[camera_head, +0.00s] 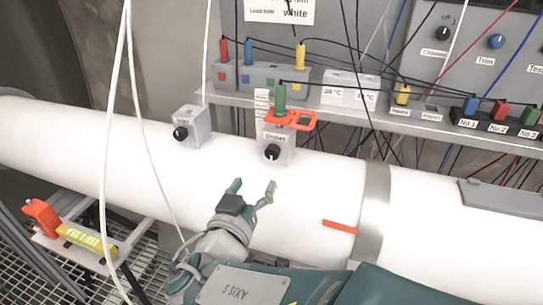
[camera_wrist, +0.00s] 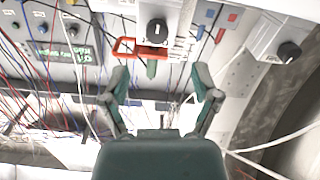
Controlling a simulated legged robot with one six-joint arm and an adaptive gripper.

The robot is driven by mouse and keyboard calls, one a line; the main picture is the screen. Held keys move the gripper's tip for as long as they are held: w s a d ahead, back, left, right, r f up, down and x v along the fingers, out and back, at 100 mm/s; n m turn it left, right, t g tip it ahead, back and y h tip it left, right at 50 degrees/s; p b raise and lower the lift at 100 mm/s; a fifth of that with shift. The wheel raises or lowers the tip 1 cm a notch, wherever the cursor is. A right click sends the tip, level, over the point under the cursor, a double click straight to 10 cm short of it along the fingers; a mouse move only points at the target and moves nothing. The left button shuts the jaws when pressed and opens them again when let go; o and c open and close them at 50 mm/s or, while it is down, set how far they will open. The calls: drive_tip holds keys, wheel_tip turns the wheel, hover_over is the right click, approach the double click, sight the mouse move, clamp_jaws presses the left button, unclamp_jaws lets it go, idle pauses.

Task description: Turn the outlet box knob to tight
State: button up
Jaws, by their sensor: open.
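The outlet box (camera_head: 279,153) is a small light grey box on the white pipe, with a label that reads like "Outlet". Its black knob (camera_head: 272,152) is on the front face and bears a pale mark; its setting is too small to tell. In the wrist view the knob (camera_wrist: 157,31) is near the top centre, beyond the fingertips. My gripper (camera_head: 252,187) is open and empty, below and apart from the knob in the head view. In the wrist view, the gripper (camera_wrist: 161,77) has its two fingers spread to either side of the knob's column.
A similar box (camera_head: 196,124) with a black knob stands to the left on the pipe (camera_head: 120,140). A red-orange loop (camera_head: 303,121) and green plug (camera_head: 280,97) are at the outlet box's top. White cables hang at left. Panels and plugs line the shelf behind.

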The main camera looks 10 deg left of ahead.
drive_tip(key=shift+s+a, duration=0.1)
drive_tip(key=shift+s, duration=1.1)
drive_tip(key=w+d+f+m+g+h, duration=0.1)
drive_tip(key=d+f+g+h, duration=0.2)
drive_tip(key=d, duration=0.7)
drive_tip(key=w+d+f+m+g+h, duration=0.1)
drive_tip(key=d+g+h, duration=0.3)
drive_tip(key=d, duration=0.5)
drive_tip(key=s+d+f+g+y, duration=0.1)
drive_tip(key=s+d+g+y, duration=0.4)
drive_tip(key=s+d+y, duration=0.3)
drive_tip(key=shift+s+d+f+n, duration=0.3)
drive_tip(key=shift+s+d+n, duration=0.1)
drive_tip(key=shift+s+d, duration=0.4)
